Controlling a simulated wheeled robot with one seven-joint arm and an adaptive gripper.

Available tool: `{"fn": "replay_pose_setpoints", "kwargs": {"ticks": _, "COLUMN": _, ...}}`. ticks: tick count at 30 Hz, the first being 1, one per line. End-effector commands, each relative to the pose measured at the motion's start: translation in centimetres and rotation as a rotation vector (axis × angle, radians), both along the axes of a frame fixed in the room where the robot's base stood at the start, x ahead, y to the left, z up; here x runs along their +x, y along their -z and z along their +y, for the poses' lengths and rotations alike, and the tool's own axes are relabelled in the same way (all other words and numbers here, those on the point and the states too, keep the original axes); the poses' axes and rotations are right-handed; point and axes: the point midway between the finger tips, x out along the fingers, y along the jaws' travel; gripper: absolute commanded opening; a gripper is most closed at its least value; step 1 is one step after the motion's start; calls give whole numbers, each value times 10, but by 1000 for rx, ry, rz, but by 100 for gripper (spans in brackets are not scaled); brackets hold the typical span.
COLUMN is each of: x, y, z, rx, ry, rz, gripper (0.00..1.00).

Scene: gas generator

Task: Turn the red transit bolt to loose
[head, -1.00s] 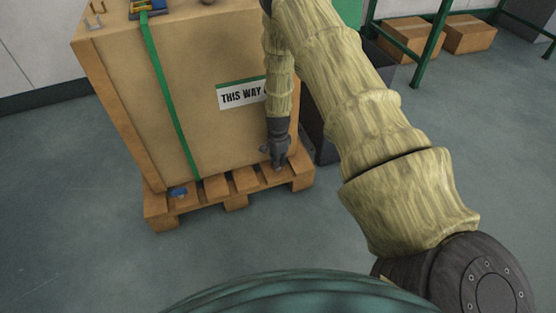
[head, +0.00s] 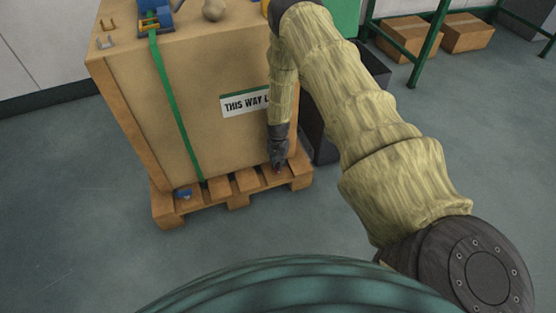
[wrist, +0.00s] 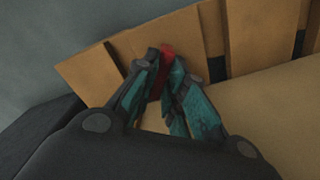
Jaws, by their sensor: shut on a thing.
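The red transit bolt (wrist: 166,60) shows in the wrist view between the teal fingers of my gripper (wrist: 160,82), at the edge of the pallet. My gripper is shut on it, and the fingers hide much of the bolt. In the head view my gripper (head: 279,163) points down at the right front part of the wooden pallet (head: 236,197), close against the crate's front face. Only a small dark reddish trace of the bolt shows there. A blue piece (head: 182,193) sits at the pallet's left front part.
Cardboard boxes (head: 410,40) sit behind under a green frame. Floor in front and left is clear.

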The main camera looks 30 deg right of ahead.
Motion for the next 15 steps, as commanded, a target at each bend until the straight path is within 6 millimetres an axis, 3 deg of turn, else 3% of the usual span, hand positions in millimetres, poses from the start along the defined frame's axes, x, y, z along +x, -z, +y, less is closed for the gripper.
{"fn": "replay_pose_setpoints", "kwargs": {"ticks": 15, "x": -1, "y": -1, "z": 0, "rx": 1, "ry": -490, "rz": 2, "gripper": 0}}
